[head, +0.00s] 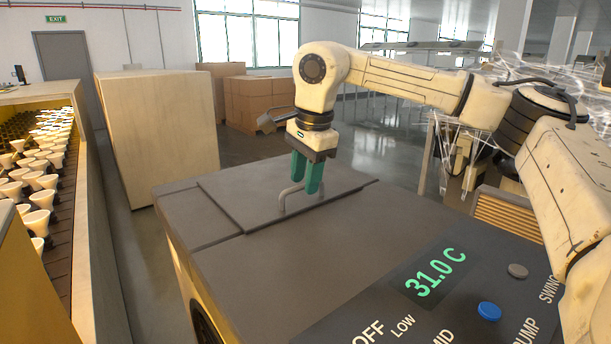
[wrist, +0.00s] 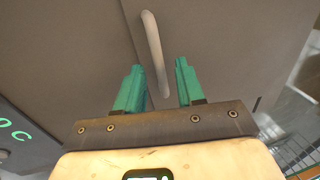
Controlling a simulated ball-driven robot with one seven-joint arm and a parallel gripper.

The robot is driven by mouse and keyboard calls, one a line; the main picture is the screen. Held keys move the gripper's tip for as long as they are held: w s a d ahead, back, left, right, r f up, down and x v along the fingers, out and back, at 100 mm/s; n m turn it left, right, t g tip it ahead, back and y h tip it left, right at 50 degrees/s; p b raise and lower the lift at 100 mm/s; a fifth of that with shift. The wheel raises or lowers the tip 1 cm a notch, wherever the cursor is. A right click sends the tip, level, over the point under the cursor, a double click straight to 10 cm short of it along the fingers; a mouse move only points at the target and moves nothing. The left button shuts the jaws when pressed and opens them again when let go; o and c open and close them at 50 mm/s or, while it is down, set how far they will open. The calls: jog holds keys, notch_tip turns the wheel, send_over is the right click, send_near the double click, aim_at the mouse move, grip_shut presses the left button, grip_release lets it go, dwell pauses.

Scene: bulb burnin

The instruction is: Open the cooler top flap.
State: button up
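The cooler (head: 290,280) is a large dark grey box in front of me. Its top flap (head: 240,192) lies flat and closed at the far side of the top. A light grey bar handle (head: 283,199) stands on the flap near its front edge; it also shows in the wrist view (wrist: 152,45). My gripper (head: 306,190) has green fingers and points down at the handle. In the wrist view my gripper (wrist: 160,82) is open, with the handle's near end between its two fingers. A gap shows beside the handle; contact cannot be told.
The cooler's panel shows a green 31.0 C readout (head: 436,272), a blue button (head: 489,311) and a grey button (head: 517,271). A conveyor with several bulbs (head: 40,200) runs at left. A tall wooden crate (head: 160,130) and cardboard boxes (head: 260,103) stand behind.

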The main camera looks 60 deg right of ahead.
jog(key=shift+f, duration=0.1)
jog(key=shift+c, duration=0.4)
grip_shut()
